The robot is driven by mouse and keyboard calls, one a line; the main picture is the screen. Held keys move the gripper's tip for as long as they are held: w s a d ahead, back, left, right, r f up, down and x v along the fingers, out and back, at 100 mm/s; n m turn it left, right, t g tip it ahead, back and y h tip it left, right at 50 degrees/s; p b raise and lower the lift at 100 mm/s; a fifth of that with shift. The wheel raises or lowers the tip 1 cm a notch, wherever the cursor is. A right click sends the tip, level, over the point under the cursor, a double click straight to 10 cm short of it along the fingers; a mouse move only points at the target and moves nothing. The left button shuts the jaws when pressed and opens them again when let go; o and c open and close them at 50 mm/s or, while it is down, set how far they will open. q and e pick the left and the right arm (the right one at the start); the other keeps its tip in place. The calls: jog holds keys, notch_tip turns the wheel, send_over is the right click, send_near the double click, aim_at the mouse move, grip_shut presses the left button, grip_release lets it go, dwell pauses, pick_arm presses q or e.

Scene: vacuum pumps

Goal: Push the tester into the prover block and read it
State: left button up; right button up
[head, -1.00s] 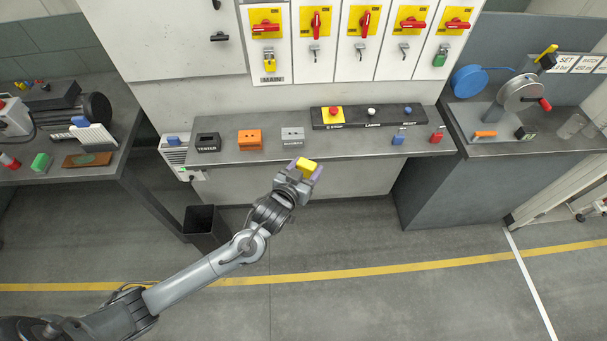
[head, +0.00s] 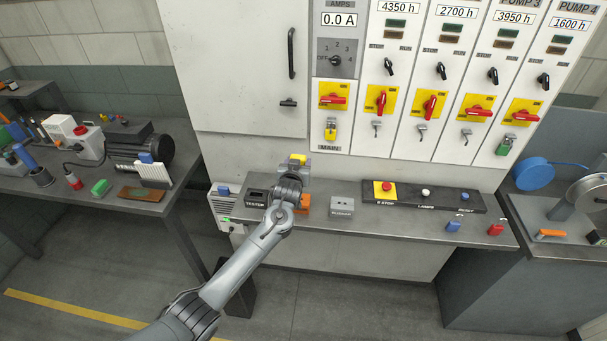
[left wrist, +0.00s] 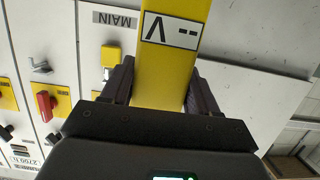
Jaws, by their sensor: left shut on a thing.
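My left gripper (head: 294,170) is shut on the yellow tester (head: 298,159), which stands up above the bench, in front of the cabinet. In the left wrist view, the tester (left wrist: 170,60) is between the fingers, and its display shows dashes and a V, upside down. An orange block (head: 305,204) sits on the bench below, partly hidden by my gripper and arm. A grey block (head: 342,207) with holes stands to its right; its label is too small to read surely. A black holder (head: 257,198), which seems marked TESTER, stands to the left. My right gripper is not in view.
A black button panel (head: 425,196) lies along the back of the bench (head: 385,228). Blue (head: 453,226) and red (head: 495,230) padlocks stand at its right. The cabinet (head: 240,60) with red-handled switches rises behind. The bench front near the grey block is clear.

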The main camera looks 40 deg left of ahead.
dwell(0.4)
pick_arm(q)
jog(key=shift+r+p, duration=0.15)
jog(key=shift+p, duration=0.3)
jog(key=shift+f+b, duration=1.45)
jog(key=shift+f, duration=1)
jog(key=shift+r, duration=0.1)
